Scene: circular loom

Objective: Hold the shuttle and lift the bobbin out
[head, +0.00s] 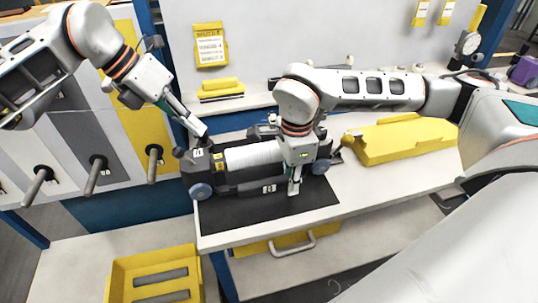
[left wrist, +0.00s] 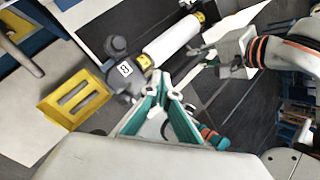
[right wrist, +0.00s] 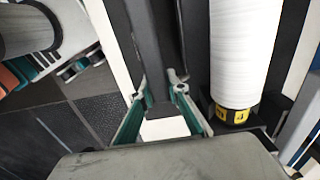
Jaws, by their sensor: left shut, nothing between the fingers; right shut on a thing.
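The dark grey shuttle (head: 196,162) lies on a black mat on the table. The bobbin (head: 252,156), a white wound cylinder with yellow end bands, lies lengthwise in it. My left gripper (head: 205,137) is shut and empty above the shuttle's left end, apart from the bobbin; in the left wrist view the bobbin (left wrist: 172,40) lies beyond its fingers. My right gripper (head: 294,190) is shut on the shuttle's front bar; in the right wrist view its fingers sit around the bar (right wrist: 148,45), beside the bobbin (right wrist: 238,50). My right arm hides the bobbin's right end.
A yellow case (head: 405,140) lies on the table to the right. A yellow bin (head: 155,277) stands low at the left front. A board with dark pegs (head: 97,172) stands at the left. The black mat (head: 235,217) is bare in front of the shuttle.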

